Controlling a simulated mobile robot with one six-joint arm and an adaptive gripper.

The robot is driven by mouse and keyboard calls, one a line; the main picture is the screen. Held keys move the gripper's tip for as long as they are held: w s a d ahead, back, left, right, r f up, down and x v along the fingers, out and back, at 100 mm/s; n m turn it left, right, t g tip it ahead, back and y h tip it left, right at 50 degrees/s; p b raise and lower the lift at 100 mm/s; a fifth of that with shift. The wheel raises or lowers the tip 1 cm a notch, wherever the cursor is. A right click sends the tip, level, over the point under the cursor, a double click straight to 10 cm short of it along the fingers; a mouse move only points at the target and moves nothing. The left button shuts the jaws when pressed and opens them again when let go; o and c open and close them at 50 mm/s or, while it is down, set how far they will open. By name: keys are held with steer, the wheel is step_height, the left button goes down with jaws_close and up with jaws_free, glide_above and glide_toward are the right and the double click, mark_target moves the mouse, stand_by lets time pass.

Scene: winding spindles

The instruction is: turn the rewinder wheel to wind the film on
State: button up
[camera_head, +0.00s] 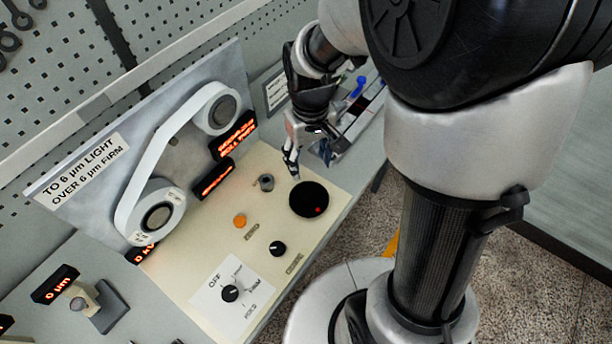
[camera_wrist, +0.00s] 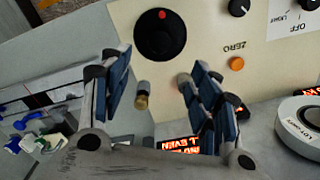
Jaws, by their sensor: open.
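A round black wheel with a red dot (camera_head: 309,199) lies on the cream panel, at the panel's right side. It also shows in the wrist view (camera_wrist: 160,40) at the top, with the red dot at its upper edge. The white film (camera_head: 155,165) runs between an upper reel (camera_head: 222,112) and a larger lower reel (camera_head: 158,217) on the upright grey plate. My gripper (camera_head: 308,158) is open and empty, pointing down near the wheel's far side. In the wrist view its blue-padded fingers (camera_wrist: 154,78) are spread wide, apart from the wheel. How high they are is hard to tell.
A small metal knob (camera_head: 266,182) stands beside the wheel and shows between my fingers in the wrist view (camera_wrist: 142,95). An orange button (camera_head: 240,221), a black knob (camera_head: 277,248) and an OFF/HOLD dial (camera_head: 230,293) share the panel. A tray (camera_head: 358,115) with small items lies behind my gripper.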

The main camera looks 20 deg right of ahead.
mark_target(309, 191)
step_height(309, 191, down, 13)
steer(key=b, duration=0.3)
steer(key=shift+b, duration=0.35)
steer(key=shift+c, duration=0.2)
steer(key=c, duration=1)
steer(key=shift+m, duration=0.4)
steer(key=shift+c, duration=0.2)
steer(key=m, duration=0.2)
steer(key=shift+m+p, duration=0.35)
steer(key=shift+m, duration=0.05)
steer(key=m, duration=0.3)
steer(key=shift+m+p, duration=0.3)
steer(key=shift+m, duration=0.1)
steer(key=m, duration=0.6)
steer(key=shift+p, duration=0.35)
